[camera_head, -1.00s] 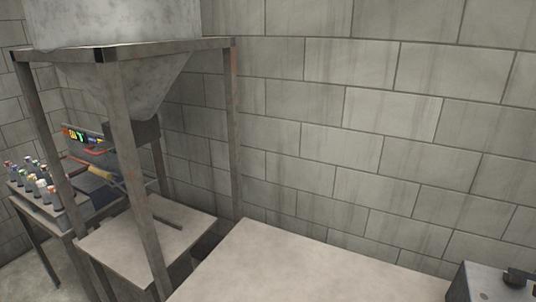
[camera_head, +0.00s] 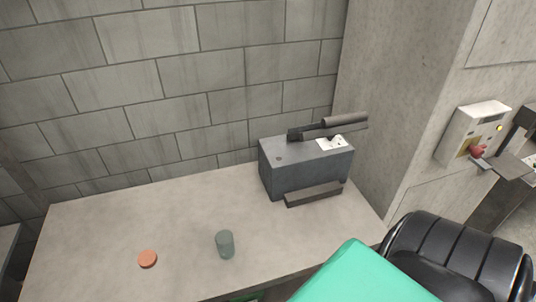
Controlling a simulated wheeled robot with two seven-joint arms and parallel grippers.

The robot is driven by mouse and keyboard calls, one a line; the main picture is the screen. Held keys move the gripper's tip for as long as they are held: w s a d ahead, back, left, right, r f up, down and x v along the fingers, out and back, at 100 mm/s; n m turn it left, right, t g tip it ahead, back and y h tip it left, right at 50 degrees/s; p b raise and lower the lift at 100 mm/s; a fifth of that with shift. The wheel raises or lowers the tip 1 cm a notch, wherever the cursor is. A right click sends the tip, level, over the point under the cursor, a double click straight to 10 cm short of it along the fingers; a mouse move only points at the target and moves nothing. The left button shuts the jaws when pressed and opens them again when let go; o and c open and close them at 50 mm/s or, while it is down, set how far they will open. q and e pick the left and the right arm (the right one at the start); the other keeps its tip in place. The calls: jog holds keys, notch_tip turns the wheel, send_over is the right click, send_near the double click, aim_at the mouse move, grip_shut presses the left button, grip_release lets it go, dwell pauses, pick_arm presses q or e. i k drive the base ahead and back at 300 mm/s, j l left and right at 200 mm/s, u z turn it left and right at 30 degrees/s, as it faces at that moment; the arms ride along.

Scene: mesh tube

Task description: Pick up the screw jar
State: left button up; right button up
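A small grey-green cylinder (camera_head: 225,244), which looks like the jar, stands upright on the pale table in the head view. Its contents cannot be made out. A flat orange disc (camera_head: 147,259), lid-like, lies on the table to its left, apart from it. Neither of my grippers shows in the head view.
The table (camera_head: 90,230) stands by a block wall and is mostly clear around the jar. A grey machine with a lever (camera_head: 305,168) sits at its back right. A white control box (camera_head: 473,132) with a red knob is farther right.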

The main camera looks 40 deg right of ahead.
aim_at(223, 239)
jog(key=k+z, duration=0.1)
jog(key=z, duration=0.7)
